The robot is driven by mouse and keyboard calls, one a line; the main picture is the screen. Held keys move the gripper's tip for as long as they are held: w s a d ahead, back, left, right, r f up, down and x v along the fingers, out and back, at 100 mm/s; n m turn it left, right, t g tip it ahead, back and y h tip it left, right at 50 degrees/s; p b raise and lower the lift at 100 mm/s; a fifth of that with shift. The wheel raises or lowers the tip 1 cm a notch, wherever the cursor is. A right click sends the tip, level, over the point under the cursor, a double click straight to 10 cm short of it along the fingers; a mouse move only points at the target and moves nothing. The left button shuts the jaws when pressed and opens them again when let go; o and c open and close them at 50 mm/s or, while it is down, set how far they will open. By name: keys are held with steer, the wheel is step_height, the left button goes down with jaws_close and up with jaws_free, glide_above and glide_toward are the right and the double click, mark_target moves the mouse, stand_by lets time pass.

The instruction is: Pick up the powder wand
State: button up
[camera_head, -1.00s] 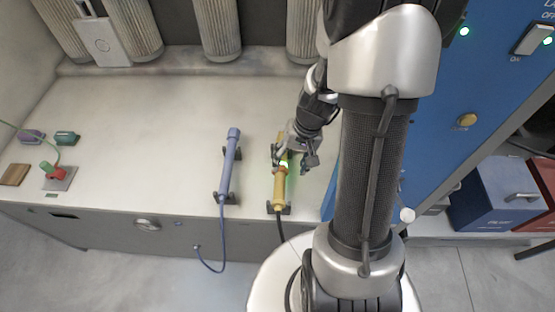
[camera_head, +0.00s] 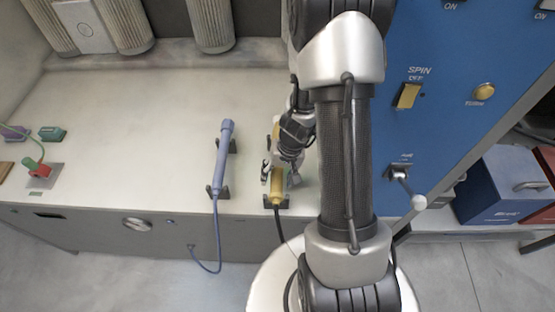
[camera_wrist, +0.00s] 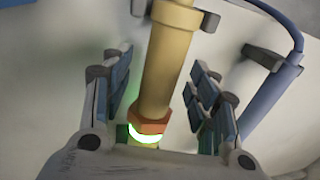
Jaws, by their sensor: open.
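Two wands lie in dark cradles on the pale bench; I cannot read a label on either. The yellow wand (camera_head: 277,188) is partly hidden by my arm in the head view. In the wrist view the yellow wand (camera_wrist: 169,60) runs between my fingers, with an orange collar and a glowing green ring near the palm. My gripper (camera_wrist: 162,95) is open, with a finger on each side of the yellow wand and gaps visible beside it. The blue-violet wand (camera_head: 222,150) lies to the left, and it also shows at right in the wrist view (camera_wrist: 268,100).
A blue panel (camera_head: 440,130) with switches and a lever (camera_head: 408,185) rises to the right of my arm. Grey-beige filter cylinders (camera_head: 210,25) hang at the back. A red and green plug (camera_head: 34,168) sits at the far left. The bench's middle left is clear.

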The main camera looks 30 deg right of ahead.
steer(key=shift+c, duration=0.4)
steer(key=c, duration=1.2)
steer(key=shift+r, duration=0.1)
steer(key=shift+r+p, duration=6.3)
steer(key=shift+r, duration=6.15)
